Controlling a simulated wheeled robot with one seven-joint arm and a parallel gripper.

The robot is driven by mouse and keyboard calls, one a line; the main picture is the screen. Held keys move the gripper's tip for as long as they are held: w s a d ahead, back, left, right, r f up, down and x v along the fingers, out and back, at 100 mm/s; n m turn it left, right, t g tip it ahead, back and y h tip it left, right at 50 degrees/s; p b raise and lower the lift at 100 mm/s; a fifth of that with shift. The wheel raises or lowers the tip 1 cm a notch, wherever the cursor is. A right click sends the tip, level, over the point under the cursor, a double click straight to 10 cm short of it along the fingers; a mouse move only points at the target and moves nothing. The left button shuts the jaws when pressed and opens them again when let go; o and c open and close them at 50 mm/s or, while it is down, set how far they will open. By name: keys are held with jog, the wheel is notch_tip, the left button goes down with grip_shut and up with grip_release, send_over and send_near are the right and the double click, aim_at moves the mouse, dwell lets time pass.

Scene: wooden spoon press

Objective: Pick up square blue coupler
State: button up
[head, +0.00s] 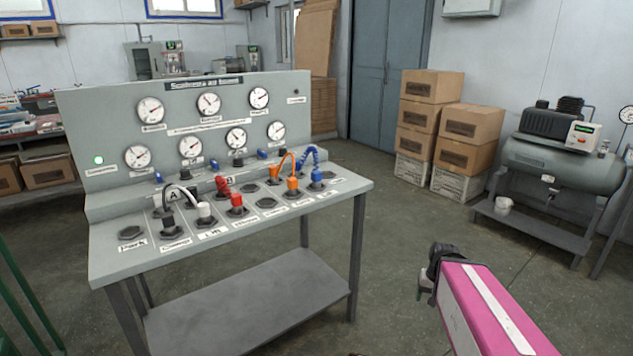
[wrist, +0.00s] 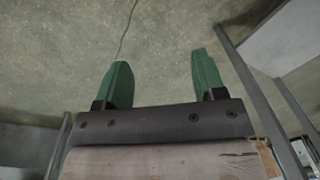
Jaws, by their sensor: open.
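The blue coupler (head: 316,179) stands in a socket at the right end of the panel bench (head: 275,214) in the head view. A coiled blue hose (head: 312,153) runs from it to the upper step. Whether it is square is too small to tell. My gripper (head: 425,286) is at the lower right of the head view, clear of the bench and well to the right of the coupler. In the wrist view, my gripper's two green fingers (wrist: 157,78) are spread apart over bare floor with nothing between them.
Orange (head: 292,184), red (head: 237,204), white (head: 205,212) and black (head: 168,222) couplers stand left of the blue one. The gauge panel (head: 200,125) rises behind. Stacked boxes (head: 468,125) and a compressor (head: 560,165) stand at right. The floor between bench and compressor is clear.

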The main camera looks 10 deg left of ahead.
jog(key=w+a+r+m+t+y, duration=0.1)
jog(key=w+a+r+m+y, duration=0.15)
jog(key=a, duration=0.25)
jog(key=w+a+r+m+t+y, duration=0.1)
jog(key=w+a, duration=0.2)
jog(key=a, duration=0.2)
jog(key=m+t+y, duration=0.9)
jog(key=m+y, duration=0.1)
jog(key=m, duration=1.2)
send_near(319, 173)
jog(key=x, duration=0.2)
jog(key=shift+a, duration=0.35)
jog(key=x, duration=0.5)
jog(key=shift+w+a, duration=0.15)
jog(key=shift+w, duration=0.15)
jog(key=shift+x, duration=2.6)
jog(key=shift+f, duration=0.2)
jog(key=c, duration=1.1)
